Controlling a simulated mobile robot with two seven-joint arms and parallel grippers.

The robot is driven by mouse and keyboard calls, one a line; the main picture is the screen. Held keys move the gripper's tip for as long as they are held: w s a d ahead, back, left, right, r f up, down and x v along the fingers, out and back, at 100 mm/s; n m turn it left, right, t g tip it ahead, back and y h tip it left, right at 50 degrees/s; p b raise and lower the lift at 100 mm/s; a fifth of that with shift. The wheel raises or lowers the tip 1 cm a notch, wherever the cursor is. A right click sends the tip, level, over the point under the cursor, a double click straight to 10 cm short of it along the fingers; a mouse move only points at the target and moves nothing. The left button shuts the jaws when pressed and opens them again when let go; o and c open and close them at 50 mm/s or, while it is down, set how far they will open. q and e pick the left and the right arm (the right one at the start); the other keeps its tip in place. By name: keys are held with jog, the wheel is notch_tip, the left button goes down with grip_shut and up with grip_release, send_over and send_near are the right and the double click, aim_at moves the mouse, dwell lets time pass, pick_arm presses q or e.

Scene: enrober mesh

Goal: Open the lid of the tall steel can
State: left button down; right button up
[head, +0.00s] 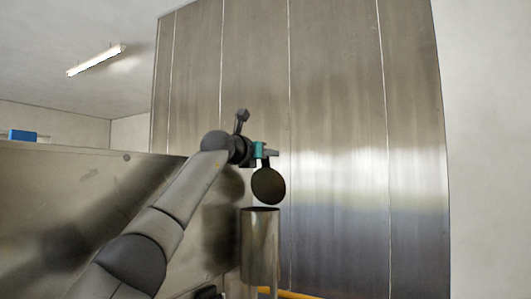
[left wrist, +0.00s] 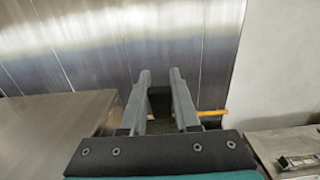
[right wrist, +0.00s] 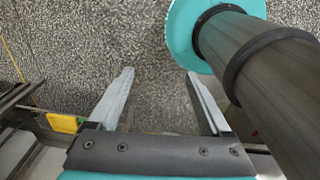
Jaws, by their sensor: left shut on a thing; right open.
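The tall steel can (head: 260,248) stands upright right of centre at the bottom of the head view, its rim showing at the top. Its dark round lid (head: 268,187) is tipped up steeply above the rim, with its flat face toward me. Its lower edge is close to the rim; I cannot tell whether they touch. My left gripper (head: 269,153) is at the lid's upper edge, shut on it. In the left wrist view a dark piece (left wrist: 160,101) shows between the fingers (left wrist: 160,74). My right gripper (right wrist: 160,88) is open and empty above speckled floor.
A tall panelled steel wall (head: 335,120) stands behind the can. A steel cabinet or panel (head: 60,205) fills the left side. A yellow bar (head: 290,294) runs low beside the can. A yellow piece (right wrist: 65,123) and dark frame rails lie left of my right gripper.

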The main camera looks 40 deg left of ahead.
pick_arm(q)
jog(key=shift+w+f, duration=0.2)
jog(key=shift+f, duration=0.4)
dwell(0.3)
jog(key=c, duration=1.1)
grip_release()
jog(key=o, duration=0.3)
jog(key=shift+w, duration=0.35)
jog(key=shift+o, duration=0.8)
jog(key=shift+s+r, duration=0.25)
jog(key=shift+s, duration=0.05)
jog(key=shift+a, duration=0.15)
